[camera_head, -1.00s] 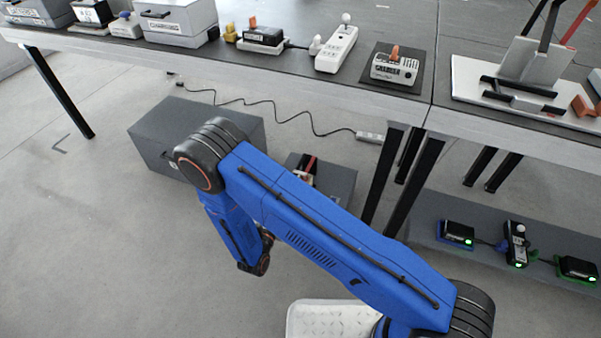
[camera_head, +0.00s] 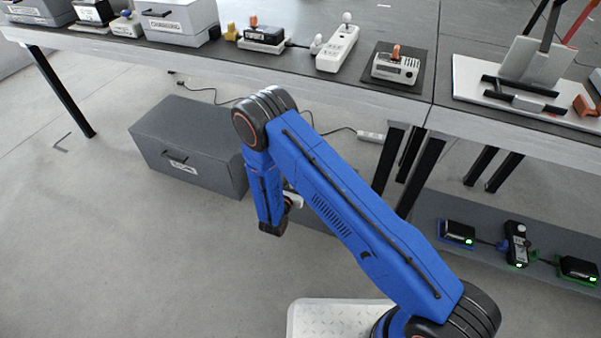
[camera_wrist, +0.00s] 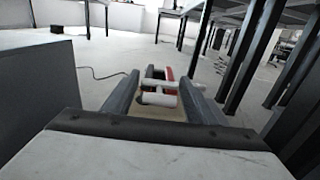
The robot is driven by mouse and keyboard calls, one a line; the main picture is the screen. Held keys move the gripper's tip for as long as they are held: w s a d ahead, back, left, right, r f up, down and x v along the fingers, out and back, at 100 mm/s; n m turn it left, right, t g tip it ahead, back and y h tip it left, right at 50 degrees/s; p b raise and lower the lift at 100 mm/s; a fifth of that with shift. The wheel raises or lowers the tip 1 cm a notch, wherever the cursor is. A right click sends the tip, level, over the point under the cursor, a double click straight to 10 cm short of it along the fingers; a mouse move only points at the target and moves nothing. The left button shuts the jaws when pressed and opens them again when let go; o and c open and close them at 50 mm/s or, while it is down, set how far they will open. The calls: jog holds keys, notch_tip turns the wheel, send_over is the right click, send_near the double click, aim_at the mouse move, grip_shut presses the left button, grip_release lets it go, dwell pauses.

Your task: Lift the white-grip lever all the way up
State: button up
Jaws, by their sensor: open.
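In the wrist view a white cylindrical grip (camera_wrist: 158,99) lies crosswise between the two dark fingers of my gripper (camera_wrist: 164,96). The fingers stand apart on either side of it, with gaps, and it is not clamped. Another white bar and a red part (camera_wrist: 169,74) show just behind the grip. I cannot tell how far the lever is raised. In the head view my blue arm covers most of the lever's place. Only a small whitish bit (camera_head: 294,199) shows beside the arm's end, and my gripper is hidden there.
A dark grey box with a handle (camera_head: 185,150) stands on the floor left of my arm. A grey bench (camera_head: 240,75) with chargers and a power strip (camera_head: 338,48) runs behind, on black legs (camera_head: 427,172). A cable lies on the floor. A low shelf with lit devices is at right.

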jog(key=shift+w+d, duration=0.2)
jog(key=shift+w, duration=0.45)
jog(key=shift+c, duration=0.7)
jog(key=c, duration=1.1)
jog(key=shift+r, duration=0.1)
